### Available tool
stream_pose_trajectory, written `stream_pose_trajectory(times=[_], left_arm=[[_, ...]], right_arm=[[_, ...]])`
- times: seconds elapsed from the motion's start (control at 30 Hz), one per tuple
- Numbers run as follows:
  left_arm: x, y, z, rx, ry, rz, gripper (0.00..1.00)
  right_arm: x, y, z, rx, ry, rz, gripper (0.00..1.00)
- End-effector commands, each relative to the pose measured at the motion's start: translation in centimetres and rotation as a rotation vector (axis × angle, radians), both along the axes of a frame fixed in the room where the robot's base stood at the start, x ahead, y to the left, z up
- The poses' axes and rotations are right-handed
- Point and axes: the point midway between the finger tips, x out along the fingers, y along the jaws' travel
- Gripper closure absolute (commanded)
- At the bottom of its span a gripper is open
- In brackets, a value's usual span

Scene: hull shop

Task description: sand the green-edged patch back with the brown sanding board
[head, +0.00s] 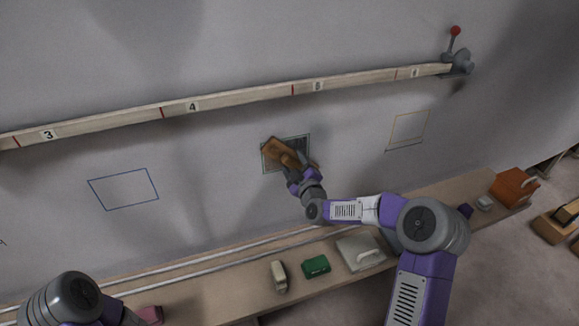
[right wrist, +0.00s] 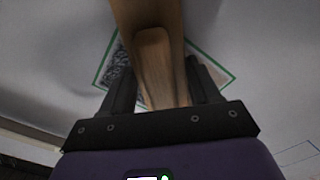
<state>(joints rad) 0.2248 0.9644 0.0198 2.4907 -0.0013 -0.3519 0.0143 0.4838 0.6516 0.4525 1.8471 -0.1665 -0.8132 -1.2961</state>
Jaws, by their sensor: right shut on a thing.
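The brown sanding board (head: 274,149) is in my right gripper (head: 291,163), held by its handle (right wrist: 157,65) between the two dark fingers in the right wrist view. The board lies over the green-edged patch (head: 302,143) on the grey hull wall and hides much of it. In the right wrist view the patch's green outline (right wrist: 216,74) shows on both sides of the board. Its left part looks dark and mottled, its right part paler. I cannot tell whether the board touches the wall. My left arm shows at the lower left; its gripper is out of view.
A numbered wooden batten (head: 235,99) runs above the patch. A blue outlined patch (head: 124,189) is left, an orange one (head: 408,129) right. The bench (head: 220,292) below holds a green block (head: 315,266), a cream block (head: 279,275), a grey handled board (head: 357,252) and an orange-brown box (head: 513,186).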

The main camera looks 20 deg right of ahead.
Motion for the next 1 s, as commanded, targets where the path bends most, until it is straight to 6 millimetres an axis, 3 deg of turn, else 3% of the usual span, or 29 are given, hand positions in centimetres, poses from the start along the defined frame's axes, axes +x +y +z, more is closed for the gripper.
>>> stream_pose_trajectory(times=[1.0], left_arm=[[0.0, 0.0, 0.0, 0.0, 0.0, 0.0, 0.16]], right_arm=[[0.3, -5.9, 0.2, 0.0, -0.004, -0.001, 0.65]])
